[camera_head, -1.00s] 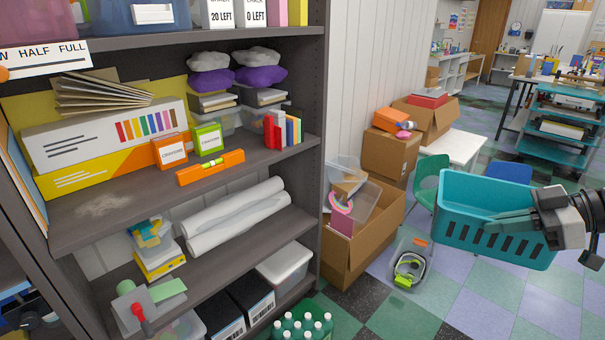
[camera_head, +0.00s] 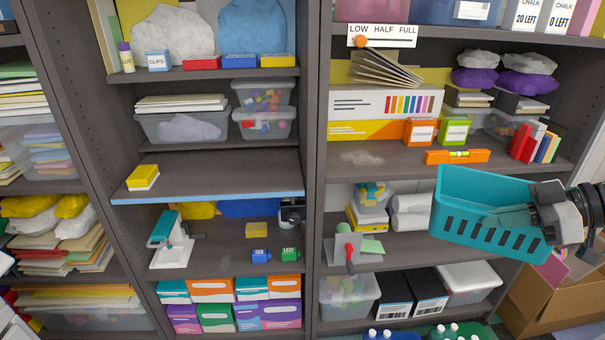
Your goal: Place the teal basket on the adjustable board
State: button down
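The teal basket (camera_head: 487,215) hangs at the right of the head view, in front of the right bookcase, tilted a little, with slots in its side. My gripper (camera_head: 530,217) is shut on its right-hand rim; the fingers partly hide that end. The basket looks empty where I can see inside. A grey shelf board with a blue front edge (camera_head: 225,187) spans the middle bookcase and looks like the adjustable board. A yellow block (camera_head: 143,177) sits on its left end; the rest of its top is bare.
Above the board are clear bins (camera_head: 263,122) on a shelf. Below it are a white-and-teal device (camera_head: 171,240) and small blue and green boxes. A dark upright (camera_head: 314,150) divides the bookcases. An orange level (camera_head: 457,156) lies on the right bookcase's shelf.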

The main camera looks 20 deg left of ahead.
aim_at(231, 175)
jog(key=u, duration=1.55)
jog(key=i, duration=1)
jog(key=u, duration=0.05)
